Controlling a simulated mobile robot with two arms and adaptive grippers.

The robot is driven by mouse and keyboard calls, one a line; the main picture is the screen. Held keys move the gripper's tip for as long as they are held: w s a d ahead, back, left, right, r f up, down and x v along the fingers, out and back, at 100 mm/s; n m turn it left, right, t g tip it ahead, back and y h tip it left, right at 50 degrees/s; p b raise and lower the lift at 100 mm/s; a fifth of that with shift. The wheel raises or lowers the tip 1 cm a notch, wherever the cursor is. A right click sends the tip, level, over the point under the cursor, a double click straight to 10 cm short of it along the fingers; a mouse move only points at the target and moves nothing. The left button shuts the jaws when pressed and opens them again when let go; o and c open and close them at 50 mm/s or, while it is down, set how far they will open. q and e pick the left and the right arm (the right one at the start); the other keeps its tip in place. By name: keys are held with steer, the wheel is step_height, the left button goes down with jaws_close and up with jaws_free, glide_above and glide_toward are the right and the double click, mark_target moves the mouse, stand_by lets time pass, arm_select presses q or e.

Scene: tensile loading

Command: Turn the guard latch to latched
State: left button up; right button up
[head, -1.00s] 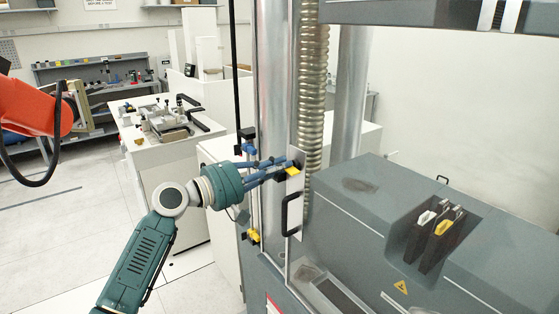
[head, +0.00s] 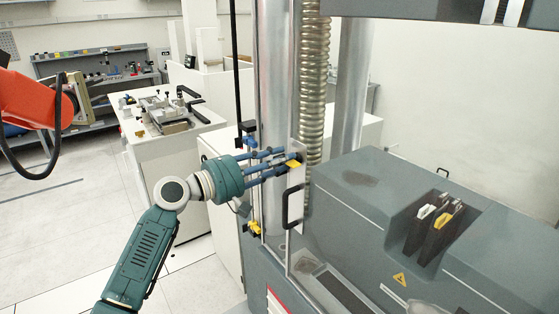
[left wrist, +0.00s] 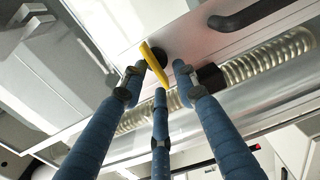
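The guard latch is a small yellow lever (head: 293,164) on a dark round hub, on the pale guard panel (head: 296,215) in front of the machine's column. In the left wrist view the yellow lever (left wrist: 155,65) slants down to the right from near the black hub. My left gripper (head: 284,160) has three blue fingers, spread apart at the latch. In the left wrist view the left gripper (left wrist: 157,80) has the lever between its outer fingers. I see no clear grip on it, and cannot tell whether a finger touches it. My right gripper is not in view.
A black handle (head: 292,205) sits on the panel just below the latch. A ribbed metal hose (head: 313,70) runs upright behind it. The grey machine housing (head: 370,190) fills the right. An orange-red arm-like device (head: 28,100) stands at the left.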

arm_select(q)
steer(key=v, duration=1.2)
